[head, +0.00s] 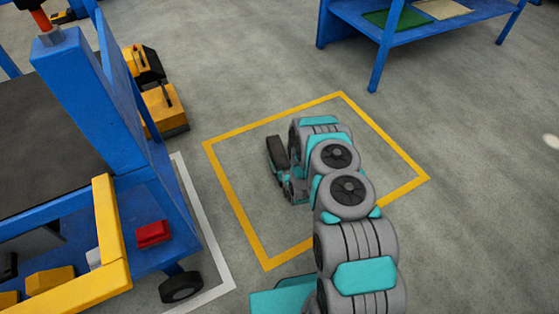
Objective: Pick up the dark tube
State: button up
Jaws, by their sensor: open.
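I cannot make out a dark tube for certain in the head view. A small black object (8,266) sits at the left edge on the cart's lower shelf, cut off by the frame, and its shape is unclear. My gripper (278,153) is at the far end of my grey and teal arm, above the floor inside the yellow square. It is open, with nothing seen between its fingers. My wrist and arm links hide part of it and the floor behind.
A blue cart (120,110) stands at the left, with a red box (152,234) and yellow parts (50,280) on its lower shelf. A yellow machine (160,105) stands behind it. A blue table (440,28) stands at the back right.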

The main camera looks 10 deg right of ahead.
aim_at(280, 157)
jog(key=shift+x, duration=2.4)
jog(key=shift+d+f, duration=0.1)
jog(key=shift+d, duration=0.1)
grip_shut()
